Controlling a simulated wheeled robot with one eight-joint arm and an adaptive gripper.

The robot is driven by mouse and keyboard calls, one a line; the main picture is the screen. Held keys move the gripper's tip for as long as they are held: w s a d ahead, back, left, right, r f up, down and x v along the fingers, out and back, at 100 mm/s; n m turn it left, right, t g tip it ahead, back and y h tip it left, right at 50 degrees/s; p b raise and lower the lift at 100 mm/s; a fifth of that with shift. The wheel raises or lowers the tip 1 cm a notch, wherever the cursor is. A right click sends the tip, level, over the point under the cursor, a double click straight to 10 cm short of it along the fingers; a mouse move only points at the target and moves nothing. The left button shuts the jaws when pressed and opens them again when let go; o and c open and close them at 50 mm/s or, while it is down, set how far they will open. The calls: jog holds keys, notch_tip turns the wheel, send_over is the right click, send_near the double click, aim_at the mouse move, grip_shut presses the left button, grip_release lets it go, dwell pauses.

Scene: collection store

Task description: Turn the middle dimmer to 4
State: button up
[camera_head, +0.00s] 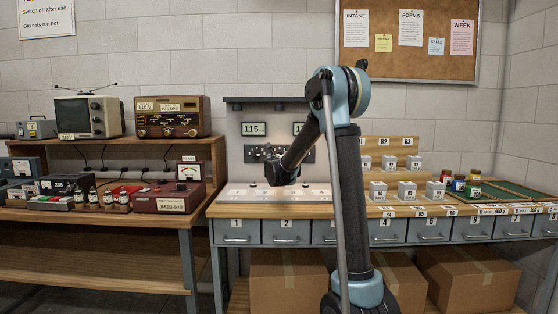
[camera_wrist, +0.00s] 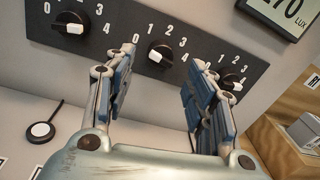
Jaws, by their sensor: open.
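A dark dimmer panel (camera_head: 306,156) is on the upright board above the bench; it also shows in the wrist view (camera_wrist: 110,32). The wrist view shows three black knobs in a row with number scales: the left dimmer (camera_wrist: 70,23), the middle dimmer (camera_wrist: 158,54) and the right dimmer (camera_wrist: 232,79). The middle dimmer has a white mark, but I cannot tell its setting surely. My gripper (camera_wrist: 164,60) is open, with one finger on each side of the middle dimmer in the picture. I see no clear contact. In the head view my gripper (camera_head: 280,174) hides part of the panel.
A display reading 115 (camera_head: 254,129) is above the panel; a lux display (camera_wrist: 286,12) is at upper right in the wrist view. A round puck with a cable (camera_wrist: 42,130) lies below the panel. Small labelled boxes (camera_head: 407,190) stand to the right on the bench.

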jog(key=w, duration=0.5)
jog(key=shift+w+d, duration=0.15)
jog(key=shift+d, duration=0.15)
jog(key=c, duration=1.1)
